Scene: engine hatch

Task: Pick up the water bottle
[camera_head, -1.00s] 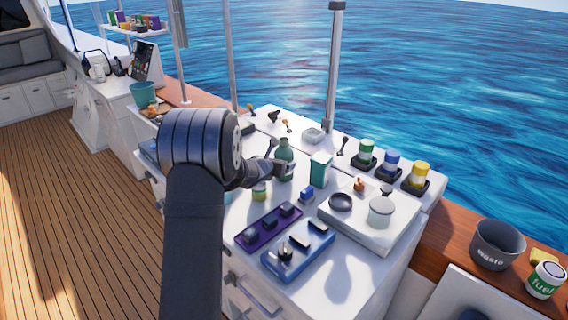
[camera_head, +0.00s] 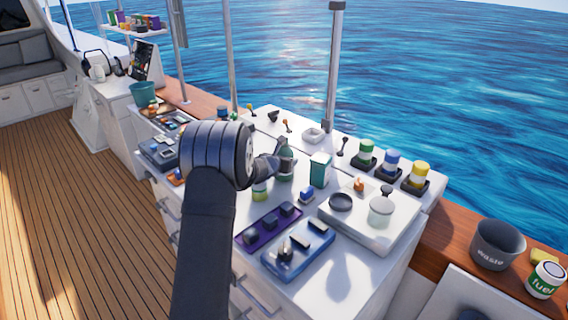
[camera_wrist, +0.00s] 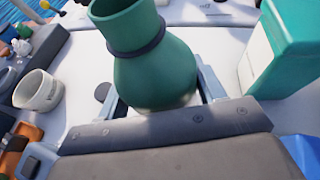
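The green bottle (camera_head: 286,168) stands upright on the white counter in the head view, partly covered by my gripper (camera_head: 277,157). In the wrist view the bottle (camera_wrist: 155,75) fills the middle, with its round body, a dark ring at the neck and an open-looking mouth. My gripper's fingers (camera_wrist: 162,97) lie on either side of the bottle's lower body. Narrow white gaps show between the fingers and the bottle, so the gripper looks open around it. The bottle's base is mostly hidden behind the gripper's dark body.
A purple tray (camera_head: 269,226) and a blue tray (camera_head: 299,250) lie nearer. A white cup (camera_wrist: 39,91) is left in the wrist view.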

